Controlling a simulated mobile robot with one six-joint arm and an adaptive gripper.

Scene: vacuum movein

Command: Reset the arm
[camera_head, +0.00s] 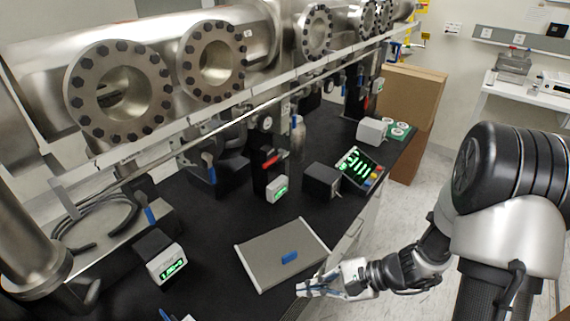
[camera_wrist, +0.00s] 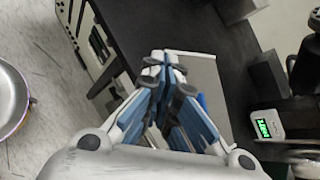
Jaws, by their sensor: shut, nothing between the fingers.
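My gripper (camera_head: 303,288) is shut and empty, at the front edge of the black bench, just right of and below the grey flat tray (camera_head: 262,262). In the wrist view my gripper (camera_wrist: 165,58) has its blue and white fingers together, with the tray (camera_wrist: 203,72) behind them. A small blue object (camera_head: 289,257) lies on the tray; in the wrist view it is mostly hidden behind the fingers. My arm reaches in from the right of the head view.
Steel vacuum chamber with bolted flanges (camera_head: 118,90) spans the back. On the black bench (camera_head: 215,225) stand a display box (camera_head: 160,256), a small green-lit gauge (camera_head: 277,189), a dark box (camera_head: 322,180) and a control panel with green digits (camera_head: 361,167). A cardboard box (camera_head: 410,95) stands behind the bench's right end.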

